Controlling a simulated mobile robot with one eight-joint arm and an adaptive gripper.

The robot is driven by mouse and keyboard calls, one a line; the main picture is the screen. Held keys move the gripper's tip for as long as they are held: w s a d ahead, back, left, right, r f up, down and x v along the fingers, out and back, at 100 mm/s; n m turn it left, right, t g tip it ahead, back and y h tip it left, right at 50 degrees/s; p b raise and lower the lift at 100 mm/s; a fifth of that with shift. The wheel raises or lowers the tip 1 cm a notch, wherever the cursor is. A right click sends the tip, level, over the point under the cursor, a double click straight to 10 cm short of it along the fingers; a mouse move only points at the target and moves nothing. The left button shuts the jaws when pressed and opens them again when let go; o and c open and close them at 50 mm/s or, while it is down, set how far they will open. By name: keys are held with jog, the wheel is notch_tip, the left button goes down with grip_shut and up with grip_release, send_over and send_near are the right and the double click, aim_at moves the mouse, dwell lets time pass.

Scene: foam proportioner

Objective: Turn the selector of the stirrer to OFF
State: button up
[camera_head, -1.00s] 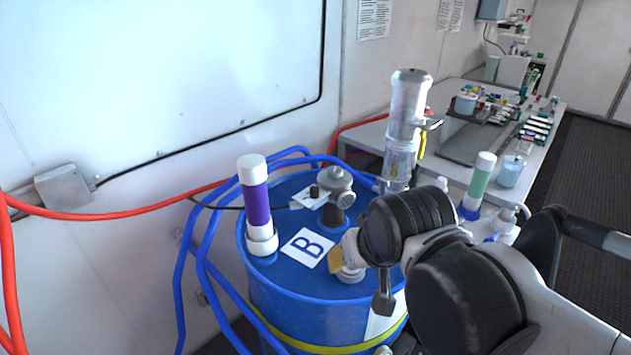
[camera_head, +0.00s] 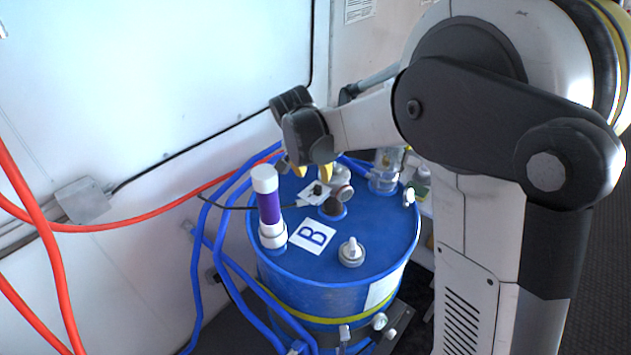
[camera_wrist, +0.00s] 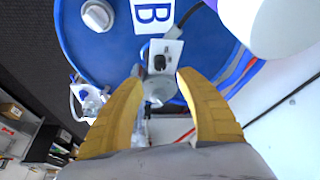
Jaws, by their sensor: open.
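The stirrer's selector is a small black knob (camera_head: 318,188) on a white plate (camera_head: 307,195), on top of the blue drum beside the stirrer motor (camera_head: 341,192). In the wrist view the black knob (camera_wrist: 160,62) shows just beyond the fingertips, with its white plate (camera_wrist: 174,48) around it. My gripper (camera_head: 312,172) is open above the knob, its yellow fingers pointing down. In the wrist view my gripper (camera_wrist: 160,76) has nothing between its fingers, and the knob lies roughly in line with the gap. The marks around the knob are too small to read.
The blue drum (camera_head: 345,270) carries a purple-banded white tube (camera_head: 269,208), a label B (camera_head: 312,235) and a grey cap (camera_head: 351,252). A clear cylinder (camera_head: 385,172) stands behind the motor. Blue hoses (camera_head: 204,262) and a red hose (camera_head: 150,226) run along the left.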

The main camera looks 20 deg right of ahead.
aim_at(318, 187)
jog(key=x, duration=0.8)
jog(key=shift+w+f+b, duration=0.15)
jog(key=shift+f+b, duration=0.15)
jog(key=shift+b, duration=0.1)
jog(key=shift+c, duration=0.2)
grip_shut()
